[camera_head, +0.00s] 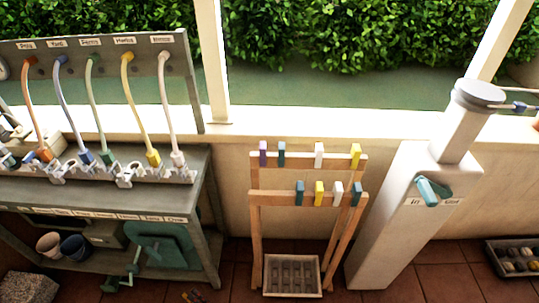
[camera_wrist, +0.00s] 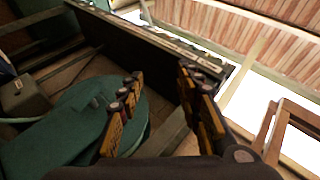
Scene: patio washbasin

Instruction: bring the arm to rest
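My gripper (camera_wrist: 160,104) shows in the wrist view with its two dark fingers and yellow-orange pads spread well apart. Nothing is between them. A large teal rounded object (camera_wrist: 62,138) lies behind and to the left of the fingers, and a dark bench frame (camera_wrist: 165,52) is behind them. In the head view, small dark and yellowish shapes at the bottom edge, left of the wooden rack, may be my fingertips; the rest of the arm is out of that view. I cannot tell whether the gripper touches anything.
The grey bench (camera_head: 120,205) with several coloured hoses stands at left, the teal object (camera_head: 163,245) on its lower shelf. A wooden rack (camera_head: 258,225) with coloured clips stands mid-view. A white post (camera_head: 395,230) with a teal lever (camera_head: 433,191) is right. A dark tray (camera_head: 492,243) is far right.

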